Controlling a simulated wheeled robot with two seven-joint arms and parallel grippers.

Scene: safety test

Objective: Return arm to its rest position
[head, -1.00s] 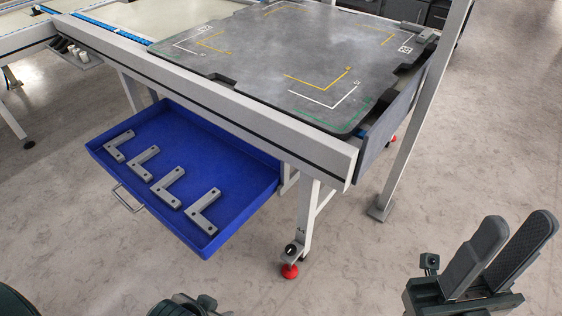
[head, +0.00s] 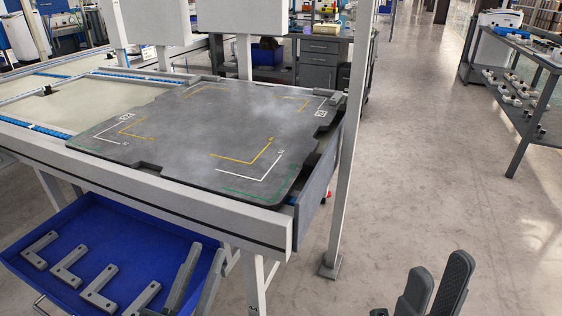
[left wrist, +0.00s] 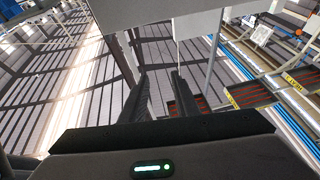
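My left gripper (head: 206,252) shows at the bottom of the head view, in front of the blue drawer's right side. Its two dark fingers point up and stand apart with nothing between them. My right gripper (head: 441,266) is at the bottom right of the head view, fingers up, apart and empty, over bare floor. Most of both arms is outside the head view.
A blue drawer (head: 130,222) with several grey L-shaped brackets (head: 82,275) stands open below the table. A dark marked plate (head: 190,125) lies on the table. A pale post (head: 352,150) stands at the table's right. Floor right of it is clear up to a shelf rack (head: 530,120).

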